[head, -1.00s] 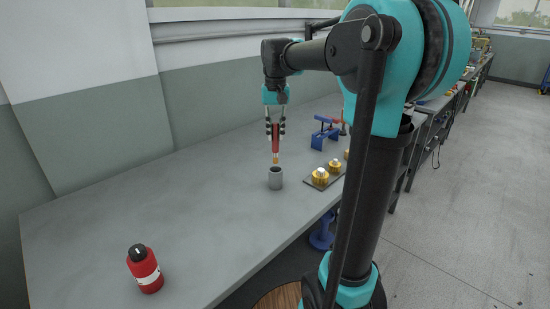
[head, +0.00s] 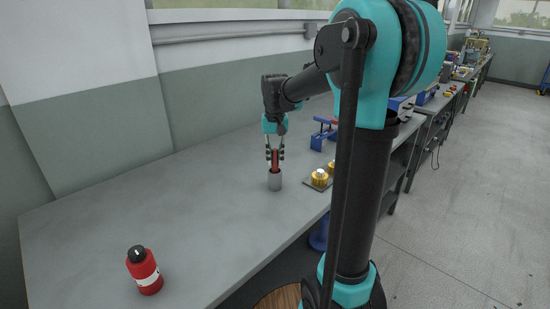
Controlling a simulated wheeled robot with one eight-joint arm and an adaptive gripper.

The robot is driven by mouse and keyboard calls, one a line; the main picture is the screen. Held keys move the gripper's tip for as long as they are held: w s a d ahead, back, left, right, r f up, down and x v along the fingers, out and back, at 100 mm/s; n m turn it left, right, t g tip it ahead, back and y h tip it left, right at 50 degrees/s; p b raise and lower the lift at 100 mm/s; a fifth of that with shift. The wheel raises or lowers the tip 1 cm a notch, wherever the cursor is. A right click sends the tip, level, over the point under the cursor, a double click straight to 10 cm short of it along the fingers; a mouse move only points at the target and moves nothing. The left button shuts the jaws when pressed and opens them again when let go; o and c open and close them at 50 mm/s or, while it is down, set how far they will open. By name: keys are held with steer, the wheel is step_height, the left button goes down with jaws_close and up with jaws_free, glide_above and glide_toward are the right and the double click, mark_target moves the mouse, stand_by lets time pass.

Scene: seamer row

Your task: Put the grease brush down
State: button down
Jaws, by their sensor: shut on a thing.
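The grease brush (head: 275,161) has a red handle and is upright in my gripper (head: 275,157), which is shut on it. I cannot tell whether the brush touches the cup's bottom.
A red bottle with a black cap (head: 144,270) stands at the near left of the bench. A dark plate with brass parts (head: 320,179) lies right of the cup, and a blue fixture (head: 322,136) stands behind. The bench's left side is clear.

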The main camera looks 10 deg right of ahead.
steer(key=shift+f, duration=0.15)
steer(key=c, duration=1.4)
jaws_free()
step_height(320, 180, up, 12)
steer(key=shift+r, duration=0.2)
